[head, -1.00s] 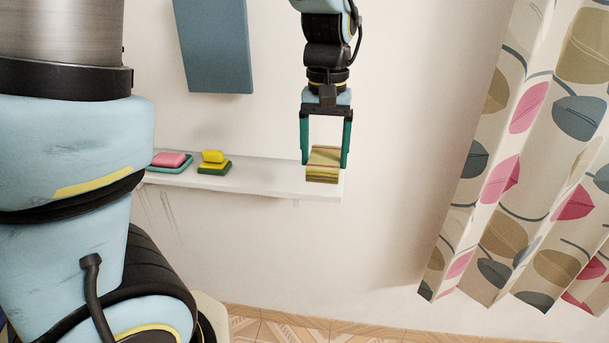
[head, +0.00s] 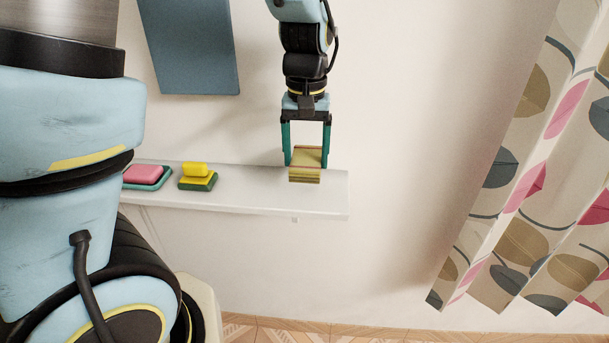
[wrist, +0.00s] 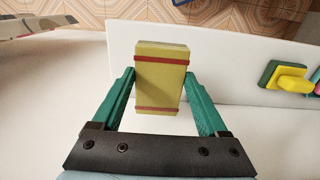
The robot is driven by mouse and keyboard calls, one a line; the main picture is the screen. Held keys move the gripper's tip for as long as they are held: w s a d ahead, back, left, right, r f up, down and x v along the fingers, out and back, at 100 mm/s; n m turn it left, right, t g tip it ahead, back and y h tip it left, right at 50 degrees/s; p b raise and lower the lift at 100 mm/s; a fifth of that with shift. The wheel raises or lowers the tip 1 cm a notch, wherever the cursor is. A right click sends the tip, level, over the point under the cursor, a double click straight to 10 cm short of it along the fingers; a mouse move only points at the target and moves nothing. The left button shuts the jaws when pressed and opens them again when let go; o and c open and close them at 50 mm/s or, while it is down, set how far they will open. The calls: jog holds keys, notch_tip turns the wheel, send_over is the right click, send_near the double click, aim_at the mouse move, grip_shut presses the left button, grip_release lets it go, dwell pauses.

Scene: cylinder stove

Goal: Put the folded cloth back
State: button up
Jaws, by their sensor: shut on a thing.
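The folded cloth (head: 305,174) is a yellow block with dark red stripes. It also shows in the wrist view (wrist: 160,82), upright between the fingers. My gripper (head: 306,162) points down and its two green fingers are shut on the cloth's sides. In the head view the cloth appears over the right part of the white shelf (head: 262,197), in from its right end. I cannot tell whether its underside touches the shelf. In the wrist view my gripper (wrist: 160,76) has the shelf (wrist: 225,70) beyond the cloth.
On the shelf's left part sit a yellow block on a green base (head: 197,178) and a pink block on a teal base (head: 145,175). A blue panel (head: 190,45) hangs on the wall above. A patterned curtain (head: 540,190) hangs at the right. The shelf between the yellow block and the cloth is bare.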

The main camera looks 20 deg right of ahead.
aim_at(306, 160)
jog(key=shift+f, duration=2.8)
jog(key=shift+f, duration=0.15)
jog(key=o, duration=1.1)
notch_tip(306, 160, up, 12)
jog(key=shift+r, duration=0.2)
jog(key=a+f+n, duration=0.1)
jog(key=a+f, duration=0.1)
jog(key=a, duration=0.6)
jog(key=w+a+f+n+t, duration=0.1)
jog(key=a+f, duration=0.2)
jog(key=a, duration=0.5)
jog(key=w+a+f+n, duration=0.1)
jog(key=a+f, duration=0.1)
jog(key=a, duration=0.7)
jog(key=shift+f+n+t, duration=0.2)
jog(key=shift+n+t, duration=0.1)
jog(key=shift+n, duration=0.1)
